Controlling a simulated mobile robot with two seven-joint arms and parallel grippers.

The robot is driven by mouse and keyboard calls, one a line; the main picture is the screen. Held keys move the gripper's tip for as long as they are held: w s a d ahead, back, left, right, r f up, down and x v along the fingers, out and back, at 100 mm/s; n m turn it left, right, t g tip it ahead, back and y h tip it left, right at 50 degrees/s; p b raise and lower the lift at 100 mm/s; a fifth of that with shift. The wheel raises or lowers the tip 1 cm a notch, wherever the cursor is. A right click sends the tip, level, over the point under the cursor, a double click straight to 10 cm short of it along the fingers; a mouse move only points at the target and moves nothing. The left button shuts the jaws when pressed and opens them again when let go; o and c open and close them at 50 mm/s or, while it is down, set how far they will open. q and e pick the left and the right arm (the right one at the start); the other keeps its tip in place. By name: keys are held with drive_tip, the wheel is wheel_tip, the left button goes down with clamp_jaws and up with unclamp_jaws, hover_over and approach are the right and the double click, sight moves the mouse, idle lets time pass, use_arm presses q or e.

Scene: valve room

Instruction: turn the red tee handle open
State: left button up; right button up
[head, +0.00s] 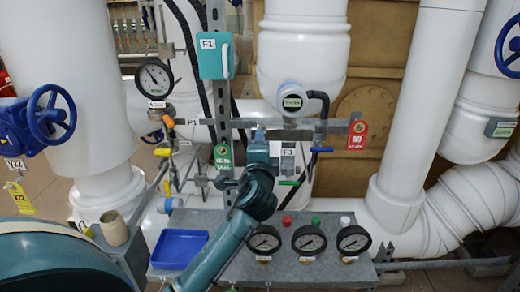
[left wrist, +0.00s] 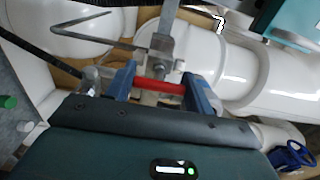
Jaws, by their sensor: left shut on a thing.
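The red tee handle (left wrist: 158,86) shows in the left wrist view as a short red bar lying crosswise between my blue fingers, in front of a grey metal fitting (left wrist: 163,62). My left gripper (left wrist: 164,91) is shut on it, one finger at each end of the bar. In the head view my left gripper (head: 262,135) is in front of the grey horizontal rail, and its wrist hides the handle. My right gripper is in neither view.
Yellow (head: 186,150), green (head: 289,183) and blue (head: 321,149) lever handles sit near the rail. A red tag (head: 357,134) and a green tag (head: 223,158) hang there. Below are a blue tray (head: 180,249) and black gauges (head: 309,240) on a grey bench.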

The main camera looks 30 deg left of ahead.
use_arm(q)
drive_tip(key=o, duration=1)
drive_tip(key=b+v, duration=0.1)
drive_tip(key=v, duration=1.2)
drive_tip(key=shift+s+b, duration=0.15)
drive_tip(key=shift+b, duration=0.25)
drive_tip(key=s+d+f+n+g+h+p, duration=0.15)
drive_tip(key=d+f+h, duration=0.25)
drive_tip(key=f, duration=0.5)
drive_tip(key=s+d+f+g+h, duration=0.15)
drive_tip(key=d+f+h, duration=0.3)
drive_tip(key=f, duration=0.45)
drive_tip(key=s+d+f+n+h, duration=0.1)
drive_tip(key=s+f+n, duration=0.1)
drive_tip(key=s+f, duration=0.1)
drive_tip(key=s+d+f+n+g+h, duration=0.1)
drive_tip(key=s+d+f+n+h, duration=0.1)
drive_tip(key=s+f, duration=0.2)
drive_tip(key=s+d+f+n+h+p, duration=0.1)
drive_tip(key=s+d+f+n, duration=0.1)
drive_tip(key=s+f+n, duration=0.1)
drive_tip(key=shift+s+d+f+g+h, duration=0.15)
drive_tip(key=shift+s+f, duration=0.1)
drive_tip(key=shift+s, duration=0.2)
drive_tip(key=shift+s+a+f+g+h, duration=0.1)
drive_tip(key=shift+s+f+g, duration=0.1)
drive_tip(key=shift+s, duration=0.2)
